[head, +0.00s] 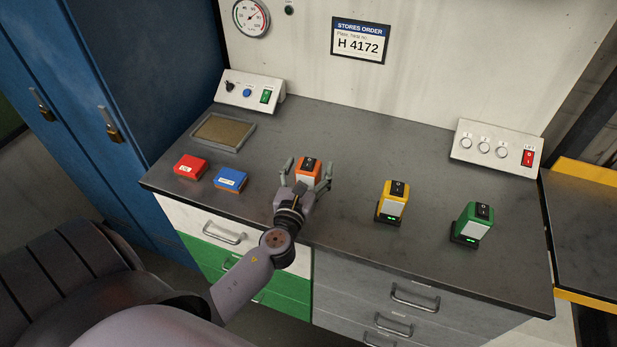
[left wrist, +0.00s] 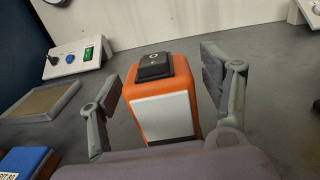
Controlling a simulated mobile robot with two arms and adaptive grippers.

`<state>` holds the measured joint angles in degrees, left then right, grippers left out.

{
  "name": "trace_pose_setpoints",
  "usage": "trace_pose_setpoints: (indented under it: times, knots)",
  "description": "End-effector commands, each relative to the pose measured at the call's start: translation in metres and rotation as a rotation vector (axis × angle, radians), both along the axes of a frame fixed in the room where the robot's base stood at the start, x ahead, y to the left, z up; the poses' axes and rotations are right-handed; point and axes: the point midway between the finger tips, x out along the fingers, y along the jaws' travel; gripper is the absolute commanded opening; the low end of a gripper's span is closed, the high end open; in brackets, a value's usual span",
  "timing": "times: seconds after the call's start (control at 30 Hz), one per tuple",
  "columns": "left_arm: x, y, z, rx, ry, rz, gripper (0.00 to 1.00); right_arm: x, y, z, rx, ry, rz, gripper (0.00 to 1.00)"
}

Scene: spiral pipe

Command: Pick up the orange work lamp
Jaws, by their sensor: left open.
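The orange work lamp (head: 308,172) stands upright on the dark grey worktop, with a black switch on top and a pale front panel. My left gripper (head: 305,168) is open, with one finger on each side of the lamp. In the left wrist view the lamp (left wrist: 160,100) stands between the two fingers (left wrist: 165,95), with a visible gap at each side. Its lower part is hidden behind my gripper. My right gripper is not in view.
A yellow lamp (head: 393,200) and a green lamp (head: 473,222) stand to the right. A red box (head: 190,166), a blue box (head: 230,179) and a shallow tray (head: 250,137) are to the left. Control boxes (head: 249,91) (head: 497,148) stand along the back. The worktop behind the orange lamp is clear.

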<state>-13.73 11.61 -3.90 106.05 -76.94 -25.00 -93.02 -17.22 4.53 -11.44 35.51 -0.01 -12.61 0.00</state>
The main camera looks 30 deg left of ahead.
Motion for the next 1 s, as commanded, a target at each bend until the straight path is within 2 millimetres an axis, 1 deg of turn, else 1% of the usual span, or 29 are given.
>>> trace_pose_setpoints:
  times: [0.07, 0.17, 1.0]
  knots:
    - [-0.0003, -0.0001, -0.0003, 0.0, 0.0, 0.0, 0.72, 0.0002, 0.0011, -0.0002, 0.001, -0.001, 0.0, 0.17]
    - [-0.0004, -0.0001, -0.0003, 0.0, 0.0, 0.0, 0.66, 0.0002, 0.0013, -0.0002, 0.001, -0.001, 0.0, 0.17]
    - [-0.0006, -0.0003, -0.0001, 0.0, 0.0, 0.0, 0.1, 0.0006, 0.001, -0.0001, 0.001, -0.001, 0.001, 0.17]
